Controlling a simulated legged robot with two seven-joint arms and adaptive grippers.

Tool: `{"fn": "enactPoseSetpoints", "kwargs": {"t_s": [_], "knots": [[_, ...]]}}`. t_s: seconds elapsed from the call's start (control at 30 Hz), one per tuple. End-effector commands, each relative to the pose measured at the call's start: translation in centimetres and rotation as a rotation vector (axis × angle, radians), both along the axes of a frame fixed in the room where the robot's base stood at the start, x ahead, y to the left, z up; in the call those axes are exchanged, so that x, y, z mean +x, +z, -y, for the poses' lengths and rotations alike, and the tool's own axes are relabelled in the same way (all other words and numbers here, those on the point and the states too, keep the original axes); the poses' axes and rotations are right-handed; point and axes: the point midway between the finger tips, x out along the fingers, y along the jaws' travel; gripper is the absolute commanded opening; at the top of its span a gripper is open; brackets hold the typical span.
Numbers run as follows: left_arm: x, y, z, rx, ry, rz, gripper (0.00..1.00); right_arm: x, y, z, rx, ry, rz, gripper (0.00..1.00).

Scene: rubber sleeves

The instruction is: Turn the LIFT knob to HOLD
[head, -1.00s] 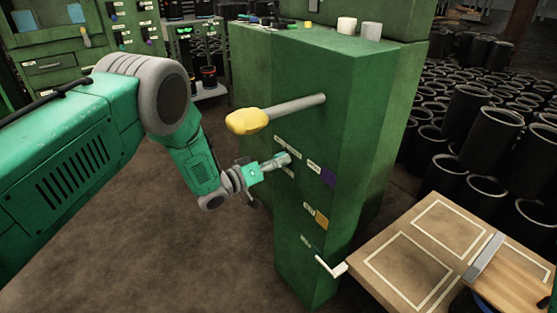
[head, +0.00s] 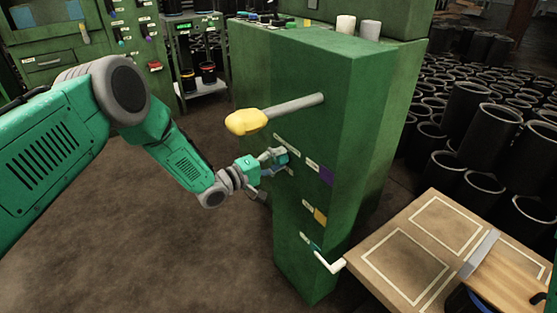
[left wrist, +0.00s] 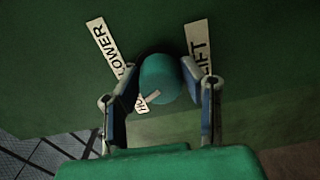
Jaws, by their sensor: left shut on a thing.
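The round teal LIFT knob (left wrist: 160,78) sits on the front face of the green cabinet (head: 305,75). My left gripper (head: 277,157) is at this face, below the yellow-ended lever. In the left wrist view its two fingers (left wrist: 162,88) are shut on the knob, one on each side. The LOWER label (left wrist: 105,45) is at the upper left of the knob and the LIFT label (left wrist: 198,45) at its upper right. The HOLD label (left wrist: 142,102) is below left, partly hidden. A pale strip overlaps it; I cannot tell whether this is the knob's pointer. My right gripper is not in view.
A grey lever with a yellow end (head: 245,122) sticks out above my left gripper. A white crank handle (head: 328,264) juts out low on the cabinet. A wooden table (head: 395,255) stands at the right, with many black sleeves (head: 485,105) behind. The floor at the left is clear.

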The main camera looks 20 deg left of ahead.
Motion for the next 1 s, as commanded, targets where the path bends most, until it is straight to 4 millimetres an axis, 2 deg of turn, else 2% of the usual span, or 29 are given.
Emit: {"fn": "enactPoseSetpoints", "kwargs": {"t_s": [0.73, 0.77, 0.8, 1.0], "knots": [[0.11, -0.11, -0.18, -0.068, 0.005, -0.058, 0.07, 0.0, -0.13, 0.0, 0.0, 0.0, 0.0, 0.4], [0.11, -0.11, -0.18, -0.068, 0.005, -0.058, 0.43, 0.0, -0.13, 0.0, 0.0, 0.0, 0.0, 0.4], [0.11, -0.1, -0.18, -0.068, 0.005, -0.058, 0.56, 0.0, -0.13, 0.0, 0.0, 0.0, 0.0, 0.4], [-0.02, 0.01, -0.09, -0.067, 0.003, -0.055, 0.56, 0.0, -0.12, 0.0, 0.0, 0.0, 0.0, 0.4]]}}
